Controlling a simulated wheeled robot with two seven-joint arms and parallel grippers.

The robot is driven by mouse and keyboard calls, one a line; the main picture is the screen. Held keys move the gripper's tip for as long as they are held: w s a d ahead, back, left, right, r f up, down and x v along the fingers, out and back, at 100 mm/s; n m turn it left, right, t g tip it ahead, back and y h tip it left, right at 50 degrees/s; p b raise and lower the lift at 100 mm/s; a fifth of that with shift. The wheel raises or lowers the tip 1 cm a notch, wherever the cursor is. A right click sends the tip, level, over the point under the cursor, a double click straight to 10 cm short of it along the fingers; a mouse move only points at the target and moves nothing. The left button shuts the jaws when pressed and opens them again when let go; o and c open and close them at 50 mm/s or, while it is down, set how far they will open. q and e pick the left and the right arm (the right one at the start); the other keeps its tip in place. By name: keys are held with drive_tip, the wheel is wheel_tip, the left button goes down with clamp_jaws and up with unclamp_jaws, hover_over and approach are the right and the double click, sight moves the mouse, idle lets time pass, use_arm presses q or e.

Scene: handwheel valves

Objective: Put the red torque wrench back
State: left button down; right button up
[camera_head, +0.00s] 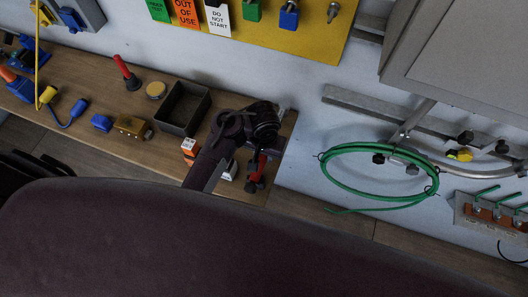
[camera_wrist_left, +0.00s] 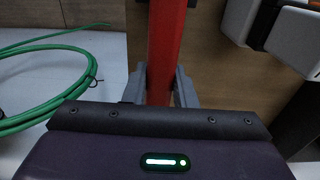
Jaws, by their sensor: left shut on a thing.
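The red torque wrench (camera_wrist_left: 167,45) runs as a red bar between the two grey fingers of my left gripper (camera_wrist_left: 161,88) in the left wrist view. The gripper is shut on it. In the head view, my left gripper (camera_head: 256,175) points down near the right end of the wooden bench (camera_head: 78,90), and a short red part of the wrench (camera_head: 262,162) shows there. The wrench's ends are hidden or out of view. My right gripper is not in view.
A black open bin (camera_head: 184,108) stands left of my arm, with a brass block (camera_head: 132,126) and a red-handled tool (camera_head: 127,72) further left. Orange and white boxes (camera_head: 189,148) sit beside my arm. A green hose (camera_head: 345,205) hangs on the wall at right.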

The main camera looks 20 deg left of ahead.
use_arm(q)
drive_tip(key=shift+f+b, duration=0.55)
drive_tip(key=shift+f, duration=0.5)
drive_tip(key=c, duration=0.6)
unclamp_jaws()
drive_tip(key=shift+r, duration=0.15)
drive_tip(key=shift+r+p, duration=1.55)
drive_tip(key=shift+p, duration=0.4)
drive_tip(key=shift+s+r+p, duration=0.1)
drive_tip(key=shift+r+p, duration=0.7)
drive_tip(key=shift+r, duration=0.55)
